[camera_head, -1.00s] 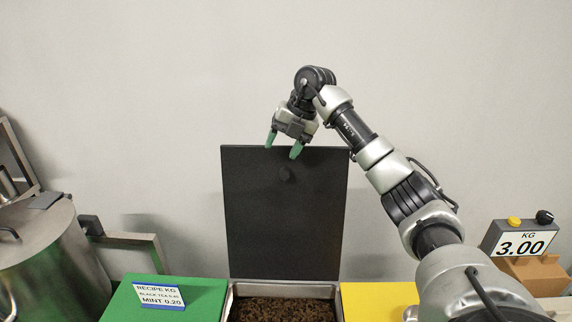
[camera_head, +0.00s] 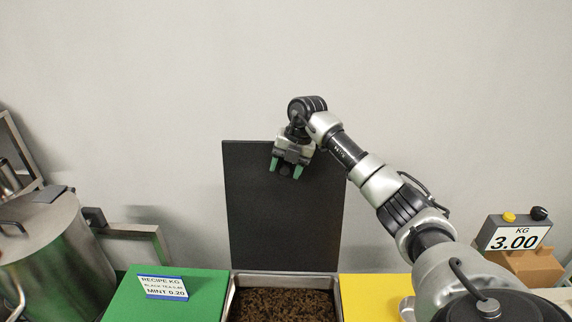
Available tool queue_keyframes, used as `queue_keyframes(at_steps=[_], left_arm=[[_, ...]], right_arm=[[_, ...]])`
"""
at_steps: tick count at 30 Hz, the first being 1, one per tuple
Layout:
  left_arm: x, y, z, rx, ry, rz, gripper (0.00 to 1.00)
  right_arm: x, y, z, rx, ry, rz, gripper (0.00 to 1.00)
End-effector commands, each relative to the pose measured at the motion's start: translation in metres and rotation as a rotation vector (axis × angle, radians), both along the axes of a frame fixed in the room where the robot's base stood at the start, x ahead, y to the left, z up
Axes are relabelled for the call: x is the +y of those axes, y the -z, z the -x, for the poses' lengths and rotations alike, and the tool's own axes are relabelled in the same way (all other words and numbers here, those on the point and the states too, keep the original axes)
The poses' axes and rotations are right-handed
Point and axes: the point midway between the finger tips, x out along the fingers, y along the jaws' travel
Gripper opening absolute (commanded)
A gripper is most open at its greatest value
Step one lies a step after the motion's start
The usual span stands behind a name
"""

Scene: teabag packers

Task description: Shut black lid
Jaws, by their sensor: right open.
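The black lid (camera_head: 284,225) stands open and upright at the back of a steel bin (camera_head: 234,296) in the head view. The bin holds dark, crumbly leaf material (camera_head: 283,305). My right gripper (camera_head: 285,171) is in front of the lid's upper part, its green fingers apart and pointing down, with nothing between them. It hides a small part of the lid near the top edge. I cannot tell whether it touches the lid. My left gripper is not in view.
A green lid (camera_head: 197,300) with a recipe card (camera_head: 163,287) lies left of the bin, and a yellow lid (camera_head: 372,297) lies right. A steel pot (camera_head: 50,250) stands at far left. A scale display (camera_head: 514,236) reading 3.00 and a cardboard box (camera_head: 535,266) are at right.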

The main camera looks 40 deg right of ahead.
Motion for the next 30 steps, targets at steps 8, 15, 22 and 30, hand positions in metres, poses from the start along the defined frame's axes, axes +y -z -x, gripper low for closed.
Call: queue_keyframes(at_steps=[8,15,22,30], left_arm=[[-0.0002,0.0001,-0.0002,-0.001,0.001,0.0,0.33],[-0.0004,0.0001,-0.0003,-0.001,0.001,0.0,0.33],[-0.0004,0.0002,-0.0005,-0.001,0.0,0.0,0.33],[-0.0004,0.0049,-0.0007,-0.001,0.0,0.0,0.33]], right_arm=[[0.0002,0.0007,-0.0001,0.0,0.0,0.0,0.5],[0.0001,0.0005,-0.0001,0.0,0.0,0.0,0.13],[0.0001,0.0004,0.0001,0.0,0.0,0.0,0.0],[0.0063,0.0008,0.0082,-0.02,-0.002,0.019,0.0]])
